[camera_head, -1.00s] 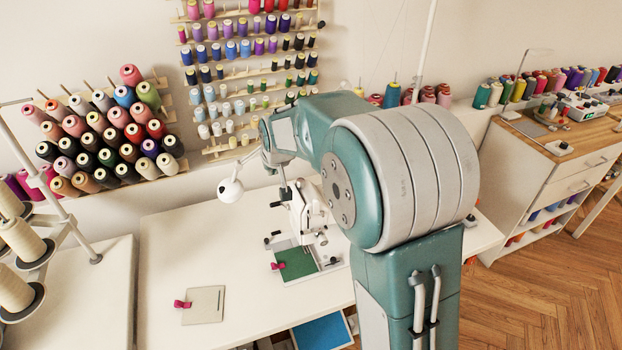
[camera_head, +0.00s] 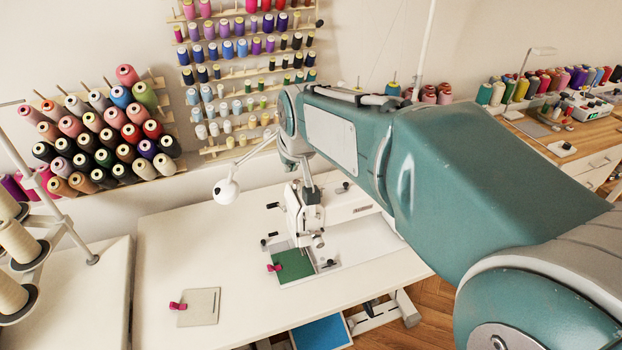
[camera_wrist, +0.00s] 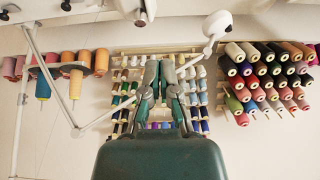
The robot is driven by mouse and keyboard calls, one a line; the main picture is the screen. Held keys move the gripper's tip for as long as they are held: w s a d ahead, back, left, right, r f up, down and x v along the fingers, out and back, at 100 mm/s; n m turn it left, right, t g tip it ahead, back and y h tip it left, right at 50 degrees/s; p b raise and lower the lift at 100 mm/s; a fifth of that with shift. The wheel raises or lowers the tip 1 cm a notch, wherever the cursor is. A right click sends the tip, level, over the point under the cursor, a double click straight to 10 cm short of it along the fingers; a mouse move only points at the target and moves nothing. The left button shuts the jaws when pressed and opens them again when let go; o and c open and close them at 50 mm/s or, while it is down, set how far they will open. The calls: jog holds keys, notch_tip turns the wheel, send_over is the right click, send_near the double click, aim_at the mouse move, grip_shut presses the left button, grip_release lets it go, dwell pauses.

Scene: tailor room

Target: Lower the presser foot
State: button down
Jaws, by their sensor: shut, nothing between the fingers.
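The white sewing machine (camera_head: 348,205) stands on the white table, its upright head facing the front left in the head view. A green patch (camera_head: 293,265) lies beside its head, with a pink piece at the edge. The presser foot and its lever are too small to make out. My arm reaches in from the right above the machine, with its end just behind and above the machine head. My gripper (camera_wrist: 158,66) is shut and empty in the wrist view, pointing up the picture toward white machine parts at the top edge. Contact with the machine cannot be told.
A white lamp (camera_head: 227,190) on a jointed arm stands close left of the machine. A grey plate (camera_head: 199,307) with a pink piece lies at the front left of the table (camera_head: 165,240). Thread racks (camera_head: 105,135) cover the wall behind. The table's left part is mostly clear.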

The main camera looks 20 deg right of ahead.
jog(key=s, duration=0.6)
jog(key=shift+s+d+r, duration=0.3)
jog(key=shift+s+d, duration=0.05)
jog(key=shift+d, duration=0.1)
jog(key=s+f, duration=0.3)
jog(key=s, duration=1.1)
